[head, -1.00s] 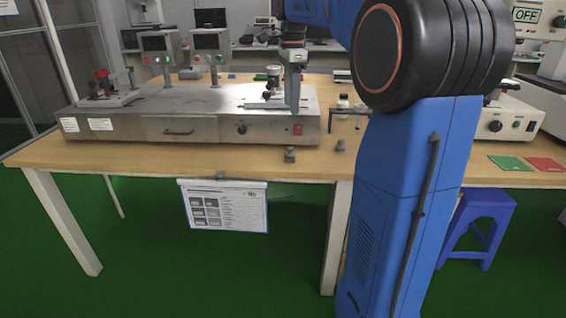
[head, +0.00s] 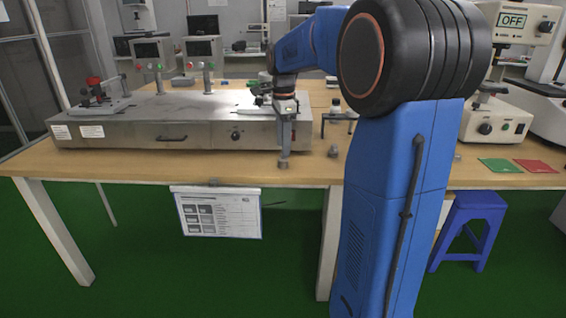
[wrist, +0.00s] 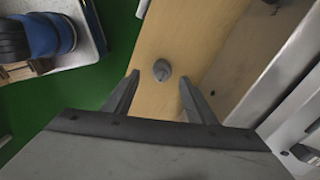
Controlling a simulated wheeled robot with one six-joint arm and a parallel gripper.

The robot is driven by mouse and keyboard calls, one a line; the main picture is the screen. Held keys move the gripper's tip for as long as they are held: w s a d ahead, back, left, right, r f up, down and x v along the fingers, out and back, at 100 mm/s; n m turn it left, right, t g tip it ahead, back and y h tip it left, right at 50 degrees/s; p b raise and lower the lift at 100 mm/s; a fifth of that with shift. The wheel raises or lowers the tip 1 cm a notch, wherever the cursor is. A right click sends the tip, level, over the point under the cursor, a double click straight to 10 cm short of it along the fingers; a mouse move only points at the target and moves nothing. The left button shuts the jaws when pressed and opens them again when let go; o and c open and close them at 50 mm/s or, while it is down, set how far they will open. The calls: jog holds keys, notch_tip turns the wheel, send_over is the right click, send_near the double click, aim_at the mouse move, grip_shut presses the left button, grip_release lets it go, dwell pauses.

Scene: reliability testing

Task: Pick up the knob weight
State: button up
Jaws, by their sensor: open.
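A small grey metal knob weight (head: 283,165) stands near the table's front edge in the head view, partly hidden by my gripper (head: 284,146) just above it. In the wrist view the knob weight (wrist: 162,70) shows between the tips of my open gripper (wrist: 159,77), with bare wood around it. The fingers appear clear of it, one on each side. A second similar small grey piece (head: 333,152) stands to the right on the table in the head view.
The wooden table (head: 110,167) carries a long metal test machine (head: 200,135) close behind the knob weight. Green and red cards (head: 538,166) lie at the right. A sheet (head: 220,213) hangs from the front edge. A blue stool (head: 472,212) stands below.

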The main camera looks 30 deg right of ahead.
aim_at(283, 160)
jog(key=shift+w+f, duration=0.15)
jog(key=shift+f, duration=2.4)
grip_shut()
